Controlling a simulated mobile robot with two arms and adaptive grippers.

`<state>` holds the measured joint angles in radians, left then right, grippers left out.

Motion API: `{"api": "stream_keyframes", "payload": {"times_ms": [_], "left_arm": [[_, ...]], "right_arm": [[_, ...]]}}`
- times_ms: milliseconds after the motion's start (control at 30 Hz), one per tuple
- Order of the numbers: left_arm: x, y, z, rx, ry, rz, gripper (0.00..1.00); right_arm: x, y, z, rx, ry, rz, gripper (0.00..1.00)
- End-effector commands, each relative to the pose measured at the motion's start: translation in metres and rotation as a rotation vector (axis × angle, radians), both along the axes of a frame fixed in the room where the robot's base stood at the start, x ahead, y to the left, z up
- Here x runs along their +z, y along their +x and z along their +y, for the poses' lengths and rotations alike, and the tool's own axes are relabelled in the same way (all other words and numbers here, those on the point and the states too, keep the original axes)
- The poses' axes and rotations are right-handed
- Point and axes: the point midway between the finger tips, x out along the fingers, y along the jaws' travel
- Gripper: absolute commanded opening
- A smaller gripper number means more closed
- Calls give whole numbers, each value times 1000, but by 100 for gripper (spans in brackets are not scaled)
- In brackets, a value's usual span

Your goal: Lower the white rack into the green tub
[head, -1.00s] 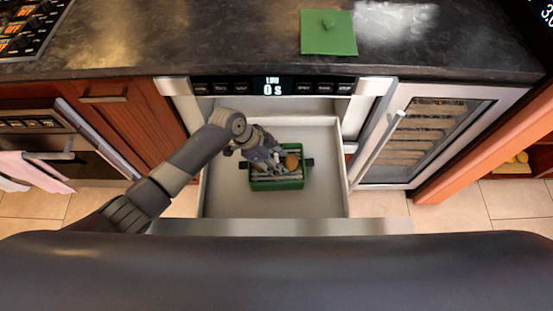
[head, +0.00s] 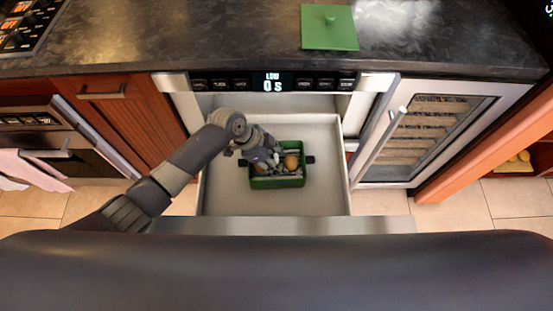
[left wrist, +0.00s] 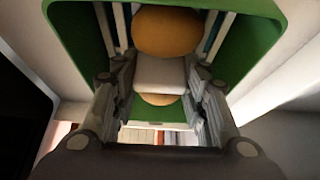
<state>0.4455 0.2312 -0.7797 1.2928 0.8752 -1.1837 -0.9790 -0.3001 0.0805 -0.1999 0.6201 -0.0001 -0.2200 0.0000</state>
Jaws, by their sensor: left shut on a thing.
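The green tub (head: 278,182) stands in the open drawer, with dark handles at its sides. My left gripper (head: 274,160) reaches into it from the left. In the left wrist view, my left gripper (left wrist: 160,88) is shut on a white part of the rack (left wrist: 160,74), between its two fingers. The rack's pale bars show inside the tub's green walls (left wrist: 262,40). A round orange-brown item (head: 291,162) is with the rack; it also shows in the left wrist view (left wrist: 168,32). Whether the rack touches the tub floor is hidden. My right gripper is not in view.
The pale drawer (head: 325,200) is pulled out below the counter, with free floor around the tub. A green lid (head: 330,32) with a knob lies on the dark counter (head: 200,35). A glass-fronted cooler (head: 430,125) stands at the right.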

Motion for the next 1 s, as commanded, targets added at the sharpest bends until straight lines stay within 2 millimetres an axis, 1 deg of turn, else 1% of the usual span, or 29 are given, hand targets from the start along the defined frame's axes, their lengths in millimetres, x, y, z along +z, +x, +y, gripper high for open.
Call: {"api": "stream_keyframes", "payload": {"times_ms": [400,433,467,500,533,767,800,833,867,900,1000], "left_arm": [[0,0,0,-1,-1,-1,12],[0,0,-1,-1,-1,-1,45],[0,0,0,-1,-1,-1,52],[0,0,0,0,-1,0,61],[0,0,0,0,-1,0,64],[0,0,0,0,-1,0,64],[-1,0,0,0,1,1,69],[-1,0,0,0,1,1,75],[-1,0,0,0,1,1,79],[-1,0,0,0,1,1,81],[-1,0,0,0,0,1,81]], "right_arm": [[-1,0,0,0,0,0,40],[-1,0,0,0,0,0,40],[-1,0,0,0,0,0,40],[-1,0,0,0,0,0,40],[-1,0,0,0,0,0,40],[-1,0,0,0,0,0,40],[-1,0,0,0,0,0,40],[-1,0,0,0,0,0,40],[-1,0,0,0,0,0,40],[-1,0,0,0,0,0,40],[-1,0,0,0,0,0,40]]}}
